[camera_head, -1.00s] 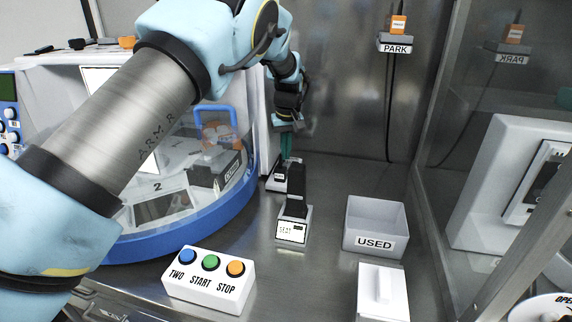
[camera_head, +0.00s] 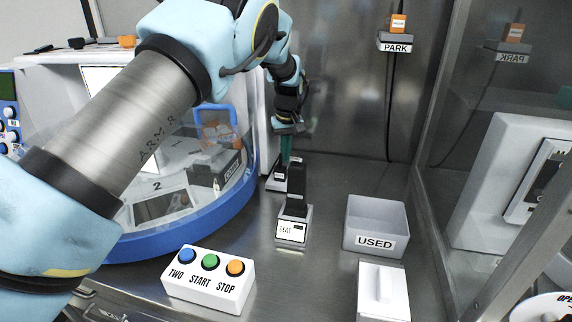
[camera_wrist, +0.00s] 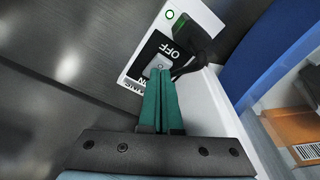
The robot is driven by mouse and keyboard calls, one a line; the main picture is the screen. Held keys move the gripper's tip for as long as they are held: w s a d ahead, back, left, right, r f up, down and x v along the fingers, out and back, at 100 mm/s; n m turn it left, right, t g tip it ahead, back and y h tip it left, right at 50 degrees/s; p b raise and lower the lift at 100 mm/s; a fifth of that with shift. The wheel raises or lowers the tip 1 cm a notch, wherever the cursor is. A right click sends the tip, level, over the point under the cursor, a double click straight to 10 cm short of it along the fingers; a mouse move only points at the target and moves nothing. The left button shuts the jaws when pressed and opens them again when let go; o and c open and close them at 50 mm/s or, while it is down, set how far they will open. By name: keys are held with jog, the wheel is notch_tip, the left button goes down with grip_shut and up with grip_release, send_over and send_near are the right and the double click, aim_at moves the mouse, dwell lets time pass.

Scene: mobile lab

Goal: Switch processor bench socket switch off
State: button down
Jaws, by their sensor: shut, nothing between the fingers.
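The bench socket (camera_wrist: 130,78) is a white plate with a black panel marked OFF and ON in the wrist view. A small grey switch piece (camera_wrist: 160,62) sits between the two words. A green light (camera_wrist: 169,14) shows on the plate's top edge, and a black plug with a lead (camera_wrist: 193,42) is beside the OFF word. My gripper (camera_wrist: 161,74) has its green fingers shut with nothing between them, tips at the grey switch piece; I cannot tell whether they touch it. In the head view my gripper (camera_head: 285,160) points down at the socket (camera_head: 276,180), which is partly hidden.
A dark upright block on a small labelled base (camera_head: 292,232) stands in front of the socket. A blue-rimmed machine (camera_head: 190,232) is close on the left. A USED bin (camera_head: 376,218) and a button box (camera_head: 209,285) stand nearer. The steel wall is behind.

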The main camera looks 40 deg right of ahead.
jog(key=shift+f+b, duration=0.3)
jog(key=shift+f, duration=0.45)
jog(key=shift+r, duration=0.15)
jog(key=shift+r+p, duration=2.4)
jog(key=shift+r, duration=1)
